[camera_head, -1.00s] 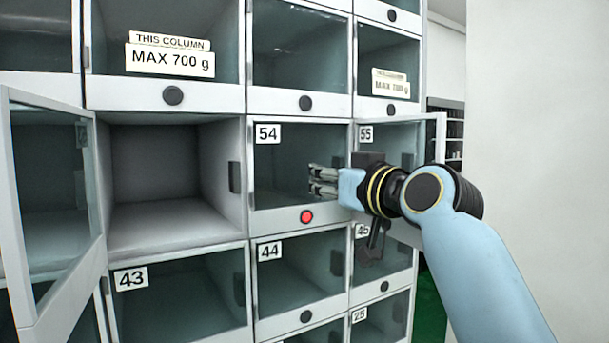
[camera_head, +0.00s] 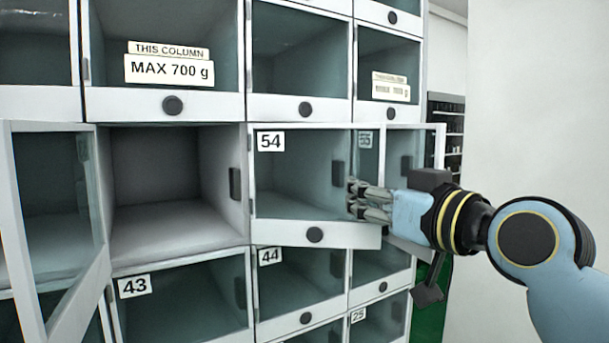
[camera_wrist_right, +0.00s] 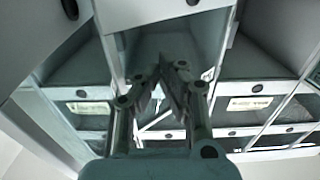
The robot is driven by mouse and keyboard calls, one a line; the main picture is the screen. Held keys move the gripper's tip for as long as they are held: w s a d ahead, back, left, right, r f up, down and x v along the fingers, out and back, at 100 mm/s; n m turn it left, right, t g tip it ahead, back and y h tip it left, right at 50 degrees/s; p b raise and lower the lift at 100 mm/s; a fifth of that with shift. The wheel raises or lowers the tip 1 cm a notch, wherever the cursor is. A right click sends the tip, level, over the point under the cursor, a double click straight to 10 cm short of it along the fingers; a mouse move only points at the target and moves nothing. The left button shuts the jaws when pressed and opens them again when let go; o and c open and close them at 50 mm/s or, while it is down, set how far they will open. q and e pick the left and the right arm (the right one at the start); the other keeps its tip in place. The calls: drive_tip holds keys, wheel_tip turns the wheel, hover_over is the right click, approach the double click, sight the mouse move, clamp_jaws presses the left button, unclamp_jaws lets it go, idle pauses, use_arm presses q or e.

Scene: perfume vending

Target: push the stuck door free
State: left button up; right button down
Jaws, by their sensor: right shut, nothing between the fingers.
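Door 54 (camera_head: 300,233), a glass door in a pale frame with a black round knob, stands ajar, its right side swung out from the locker front. My right gripper (camera_head: 355,200) is shut and empty, with its fingertips by the right edge of door 54. I cannot tell whether they touch it. My left gripper is not in view.
An open door (camera_head: 70,285) stands out at the left, beside an empty open compartment (camera_head: 165,220). Door 55 (camera_head: 438,150) also stands open behind my right gripper. Door 43 (camera_head: 180,290) and door 44 (camera_head: 290,285) below are closed. A white wall is at the right.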

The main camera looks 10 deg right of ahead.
drive_tip(key=p+v, duration=0.8)
drive_tip(key=v, duration=0.8)
idle(0.7)
